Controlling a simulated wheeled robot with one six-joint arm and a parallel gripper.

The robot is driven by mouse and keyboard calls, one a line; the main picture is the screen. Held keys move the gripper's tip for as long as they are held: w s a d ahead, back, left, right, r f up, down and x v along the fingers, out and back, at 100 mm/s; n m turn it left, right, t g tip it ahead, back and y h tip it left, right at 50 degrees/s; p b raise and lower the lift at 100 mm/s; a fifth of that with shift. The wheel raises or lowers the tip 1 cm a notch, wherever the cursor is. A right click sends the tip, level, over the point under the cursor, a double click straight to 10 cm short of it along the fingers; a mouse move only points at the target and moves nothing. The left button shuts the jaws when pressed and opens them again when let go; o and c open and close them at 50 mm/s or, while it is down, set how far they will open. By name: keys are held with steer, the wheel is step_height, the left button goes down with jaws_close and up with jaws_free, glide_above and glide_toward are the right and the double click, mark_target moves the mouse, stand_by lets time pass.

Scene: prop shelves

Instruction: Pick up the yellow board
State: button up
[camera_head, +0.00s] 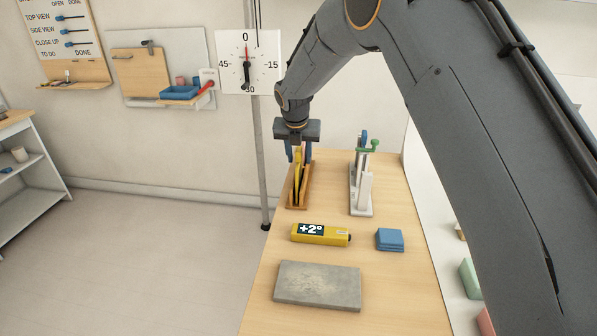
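A thin yellow board (297,164) stands upright, nearly edge-on, in a wooden holder (293,200) at the far left of the table. A dark slat stands beside it in the holder. My gripper (299,156) points down over the holder. Its two blue fingers are apart, one on each side of the yellow board's upper part, and they look open. I cannot see whether either finger touches the board.
A white stand with green-topped tools (361,190) is right of the holder. Nearer are a yellow "+2°" block (321,235), a blue stack (390,239) and a grey slab (318,286). A thin pole (260,165) rises by the table's left edge.

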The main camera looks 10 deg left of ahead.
steer(key=shift+p+x, duration=0.55)
steer(key=shift+x, duration=1.2)
jaws_close()
